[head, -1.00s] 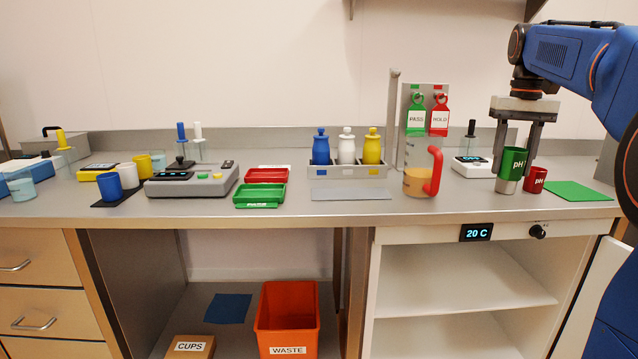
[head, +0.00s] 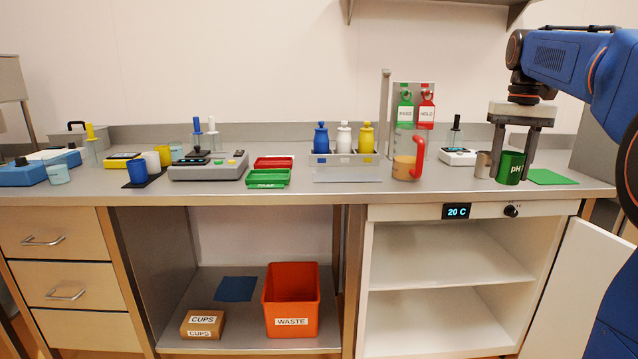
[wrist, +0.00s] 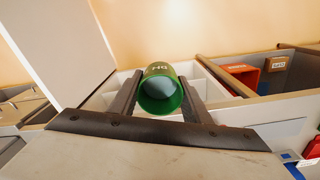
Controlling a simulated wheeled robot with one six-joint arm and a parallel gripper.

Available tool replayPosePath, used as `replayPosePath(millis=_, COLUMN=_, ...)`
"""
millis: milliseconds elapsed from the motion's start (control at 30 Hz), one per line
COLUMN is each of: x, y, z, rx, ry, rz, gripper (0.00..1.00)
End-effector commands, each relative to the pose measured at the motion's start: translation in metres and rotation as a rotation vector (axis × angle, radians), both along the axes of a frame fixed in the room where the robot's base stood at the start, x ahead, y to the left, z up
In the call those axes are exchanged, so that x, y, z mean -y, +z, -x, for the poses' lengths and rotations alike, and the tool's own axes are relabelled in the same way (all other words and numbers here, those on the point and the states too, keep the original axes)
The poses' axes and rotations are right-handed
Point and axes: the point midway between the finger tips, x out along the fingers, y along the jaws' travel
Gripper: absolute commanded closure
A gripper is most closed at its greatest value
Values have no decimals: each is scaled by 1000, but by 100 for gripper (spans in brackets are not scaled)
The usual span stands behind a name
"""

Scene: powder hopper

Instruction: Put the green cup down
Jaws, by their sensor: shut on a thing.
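A measuring jug (head: 406,165) with a red handle and a meter (head: 459,156) stand left of the cup. An open white cabinet (head: 450,255) is below the counter (head: 340,187). An orange waste bin (head: 291,300) stands on the lower shelf.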

Motion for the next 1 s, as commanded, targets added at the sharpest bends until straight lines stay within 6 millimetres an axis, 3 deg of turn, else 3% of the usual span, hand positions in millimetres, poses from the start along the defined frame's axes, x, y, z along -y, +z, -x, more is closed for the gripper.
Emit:
replayPosePath(millis=333, x=-14, y=-50, z=-11, rx=-4, ry=24, rz=-1, gripper=80)
replayPosePath(millis=567, x=-30, y=-107, z=-25, rx=-6, ry=51, rz=-2, gripper=80)
replayPosePath(millis=1000, x=-81, y=-293, z=-70, rx=-9, ry=139, rz=-1, gripper=80)
